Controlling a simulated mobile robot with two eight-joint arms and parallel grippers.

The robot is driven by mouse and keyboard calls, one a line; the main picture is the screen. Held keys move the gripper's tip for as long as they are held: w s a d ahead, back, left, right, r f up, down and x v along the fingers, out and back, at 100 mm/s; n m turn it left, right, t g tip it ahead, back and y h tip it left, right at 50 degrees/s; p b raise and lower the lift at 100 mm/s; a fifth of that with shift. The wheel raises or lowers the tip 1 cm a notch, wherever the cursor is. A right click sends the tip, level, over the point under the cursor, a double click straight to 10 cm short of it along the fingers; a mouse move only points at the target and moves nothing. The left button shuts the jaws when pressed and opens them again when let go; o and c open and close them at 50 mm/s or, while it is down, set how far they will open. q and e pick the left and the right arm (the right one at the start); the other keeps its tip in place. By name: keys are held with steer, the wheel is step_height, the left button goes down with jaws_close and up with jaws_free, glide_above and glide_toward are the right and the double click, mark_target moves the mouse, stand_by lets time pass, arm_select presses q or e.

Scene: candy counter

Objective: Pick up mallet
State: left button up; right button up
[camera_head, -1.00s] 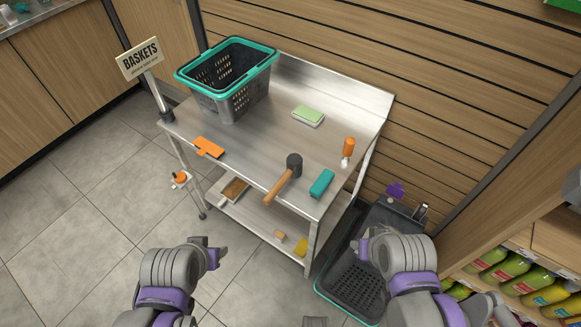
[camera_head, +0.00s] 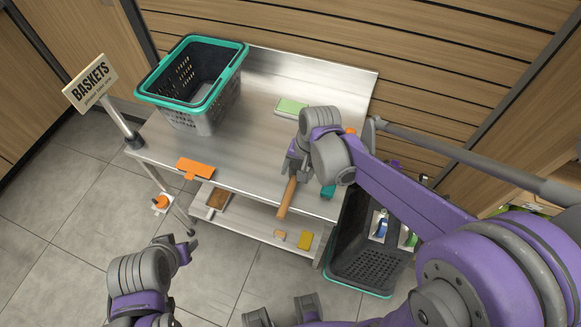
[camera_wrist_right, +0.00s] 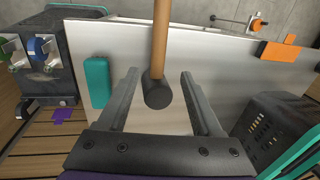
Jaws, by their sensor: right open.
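The mallet has a wooden handle (camera_head: 287,197) and a dark cylindrical head. It lies on the metal table (camera_head: 240,165) with its handle sticking out past the front edge. In the right wrist view the mallet head (camera_wrist_right: 157,92) is between the two fingers of my right gripper (camera_wrist_right: 158,85), with a gap on each side. My right gripper (camera_head: 297,165) is open over the head, which it hides in the head view. My left gripper (camera_head: 188,246) is low at the front, away from the table; its jaw opening is unclear.
A grey basket with a teal rim (camera_head: 215,112) stands at the table's back left. A green-and-white block (camera_head: 291,107), an orange scraper (camera_head: 195,168) and a teal block (camera_wrist_right: 97,82) lie on the table. A dark basket (camera_head: 350,245) stands on the floor at the right.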

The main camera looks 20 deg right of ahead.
mark_target(291, 187)
steer(key=f, duration=0.4)
steer(key=shift+a, duration=0.25)
steer(key=f, duration=0.2)
steer(key=a+f, duration=0.1)
steer(key=f, duration=0.2)
steer(key=shift+w+a+f+b, duration=0.1)
steer(key=shift+w+f+b, duration=0.1)
steer(key=shift+f+b, duration=0.15)
steer(key=shift+r, duration=0.1)
jaws_close()
